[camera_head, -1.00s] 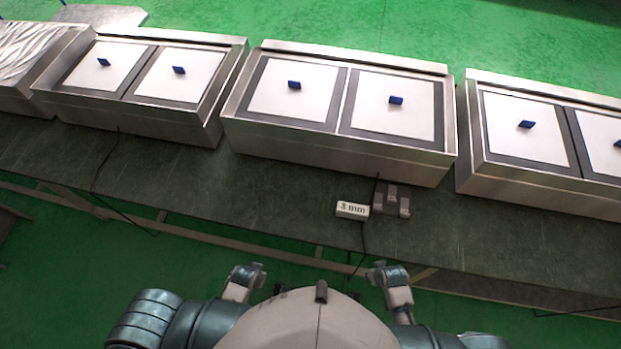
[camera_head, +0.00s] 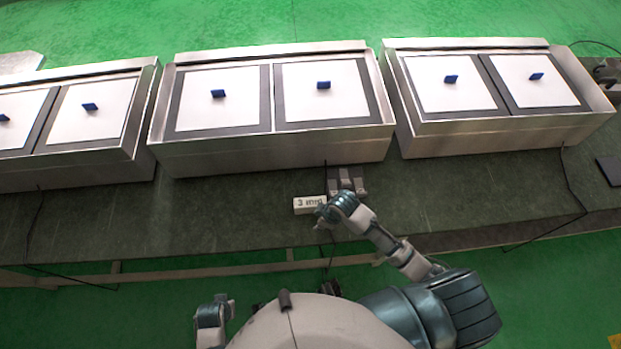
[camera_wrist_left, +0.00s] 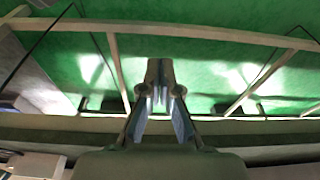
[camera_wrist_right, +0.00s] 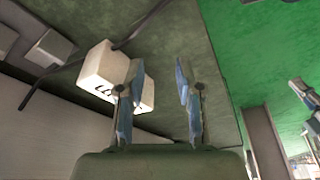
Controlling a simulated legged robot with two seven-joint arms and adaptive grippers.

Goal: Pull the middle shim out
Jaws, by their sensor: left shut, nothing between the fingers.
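No piece is clearly marked as the middle shim. A white block (camera_head: 309,205) with "3 mm" lettering lies on the dark bench, beside a cluster of small grey blocks (camera_head: 346,179). My right gripper (camera_head: 322,219) is over the bench's near part, just below the white block in the head view. In the right wrist view its fingers (camera_wrist_right: 160,78) are apart with nothing between them, and the left finger overlaps the white block (camera_wrist_right: 104,68). Grey blocks (camera_wrist_right: 50,48) lie farther left there. My left gripper (camera_head: 222,305) is low at the front; its fingers (camera_wrist_left: 160,95) are together and empty.
Metal boxes, including a central one (camera_head: 270,150), stand in a row on the bench (camera_head: 240,215). They hold pale plates with blue tabs (camera_head: 323,85). A thin black cable runs past the white block (camera_wrist_right: 140,25). The bench front is mostly clear.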

